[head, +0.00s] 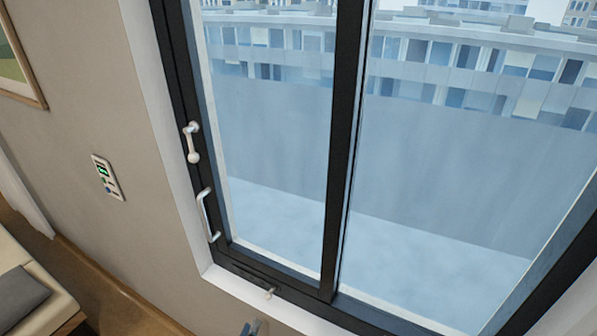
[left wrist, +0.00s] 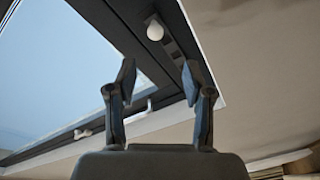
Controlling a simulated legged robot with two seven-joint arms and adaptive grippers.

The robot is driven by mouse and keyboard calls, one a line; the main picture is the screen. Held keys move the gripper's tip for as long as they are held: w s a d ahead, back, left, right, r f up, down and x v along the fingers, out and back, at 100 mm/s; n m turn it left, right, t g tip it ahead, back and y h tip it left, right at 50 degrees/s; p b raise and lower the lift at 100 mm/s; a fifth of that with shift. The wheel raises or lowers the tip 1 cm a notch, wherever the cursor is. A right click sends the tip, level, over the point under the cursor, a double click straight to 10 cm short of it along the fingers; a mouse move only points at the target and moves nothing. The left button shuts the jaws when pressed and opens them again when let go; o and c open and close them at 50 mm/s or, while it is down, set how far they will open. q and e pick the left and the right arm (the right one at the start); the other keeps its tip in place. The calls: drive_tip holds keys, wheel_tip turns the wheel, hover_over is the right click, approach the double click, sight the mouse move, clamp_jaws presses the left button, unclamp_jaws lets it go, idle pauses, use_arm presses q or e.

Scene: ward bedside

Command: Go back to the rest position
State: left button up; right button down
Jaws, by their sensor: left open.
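My left gripper shows only as a small grey-blue tip (head: 250,328) at the bottom edge of the head view, below the window sill. In the left wrist view the left gripper (left wrist: 160,80) has its two dark fingers spread apart, with nothing between them. The dark window frame (left wrist: 95,15) and a round white knob (left wrist: 155,31) lie beyond the fingertips, apart from them as far as I can tell. My right gripper is in neither view.
The dark-framed window (head: 345,150) fills much of the head view. On its left side are a lever handle (head: 192,142) and a pull handle (head: 208,216). A small knob (head: 269,293) sits at the bottom. A wall panel (head: 108,177) and a cushioned seat (head: 30,285) are left.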

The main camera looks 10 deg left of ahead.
use_arm(q)
drive_tip(key=s+f+m+g, duration=0.3)
drive_tip(key=s+f+g, duration=0.15)
drive_tip(key=f, duration=1.05)
drive_tip(key=s+f+m+g, duration=0.35)
drive_tip(key=s+f, duration=0.25)
drive_tip(key=f, duration=0.9)
drive_tip(key=s+a+f+m+g+y, duration=0.1)
drive_tip(key=s+f+g, duration=0.3)
drive_tip(key=s+f, duration=0.5)
drive_tip(key=s+a+f+m+g+y, duration=0.1)
drive_tip(key=s+f+m+g, duration=0.3)
drive_tip(key=s+f, duration=0.5)
drive_tip(key=s, duration=0.8)
drive_tip(key=shift+s+a+f+g+y, duration=0.15)
drive_tip(key=shift+f+g+y, duration=0.15)
drive_tip(key=shift+f+y, duration=0.1)
drive_tip(key=shift+c, duration=0.9)
